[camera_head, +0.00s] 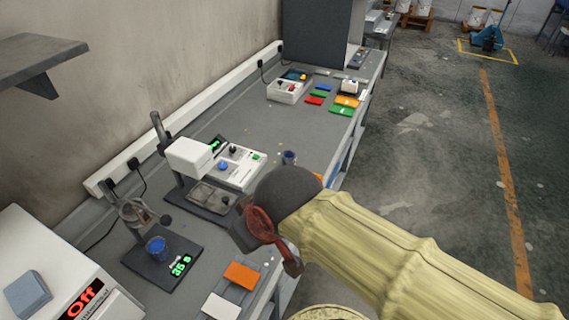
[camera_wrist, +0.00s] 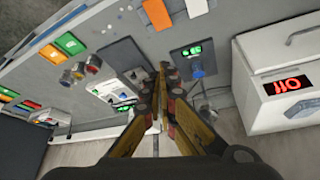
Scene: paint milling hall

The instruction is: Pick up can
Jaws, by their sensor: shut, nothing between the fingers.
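A small blue can (camera_head: 289,157) stands upright on the grey bench, just beyond my arm in the head view. In the wrist view several small cans stand in a row at the left, one of them at the near end of the row (camera_wrist: 93,63). A blue cup (camera_head: 156,247) stands on a black scale with a green readout; it also shows in the wrist view (camera_wrist: 197,70). My gripper (camera_wrist: 162,75) is shut and empty above the bench, apart from the cans.
A white box with a red display (camera_head: 85,300) stands at the near left end. A white tester (camera_head: 235,165) and a dark stand are mid-bench. Orange and white cards (camera_head: 241,275) lie near the front edge. Coloured cards lie farther along. The floor at right is open.

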